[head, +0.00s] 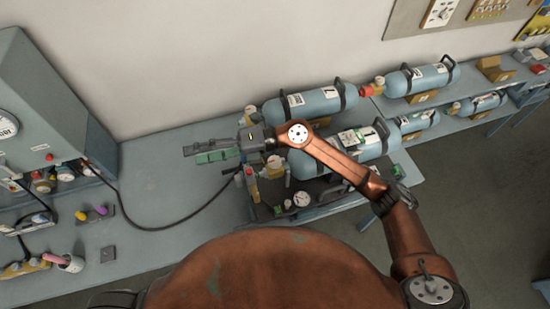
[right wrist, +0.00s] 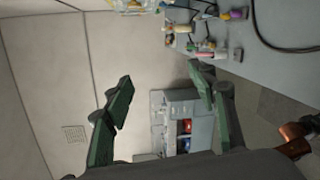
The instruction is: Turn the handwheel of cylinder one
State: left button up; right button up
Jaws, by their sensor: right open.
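Two blue-grey cylinders lie on a dark rack on the bench in the head view, a back one (head: 322,101) and a front one (head: 363,146). Their valve ends face left. My right arm covers part of the front cylinder. No number is readable, so I cannot tell which is cylinder one, and no handwheel shows clearly. My right gripper (head: 194,154) points left, above the bench and left of the valve ends. In the right wrist view its green fingers (right wrist: 163,75) are apart with nothing between them. My left gripper is not in view.
A grey cabinet with a gauge (head: 40,90) stands at the left. A black hose (head: 160,227) runs from it across the bench (head: 150,265) towards the rack. A small gauge (head: 301,199) sits at the rack's front. More cylinders (head: 425,78) lie at the right. The middle bench is mostly clear.

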notch_tip(320, 180, down, 6)
jog(key=d+n+h, duration=0.1)
jog(key=n+h, duration=0.1)
jog(key=h, duration=0.2)
jog(key=t+h, duration=0.3)
jog(key=h, duration=0.9)
send_over(274, 160)
notch_tip(274, 160, down, 7)
jog(key=shift+s+r, duration=0.1)
jog(key=shift+d+f, duration=0.1)
jog(key=shift+f, duration=0.2)
jog(key=shift+f+p, duration=0.95)
jog(key=shift+f, duration=2.6)
jog(key=c, duration=1.2)
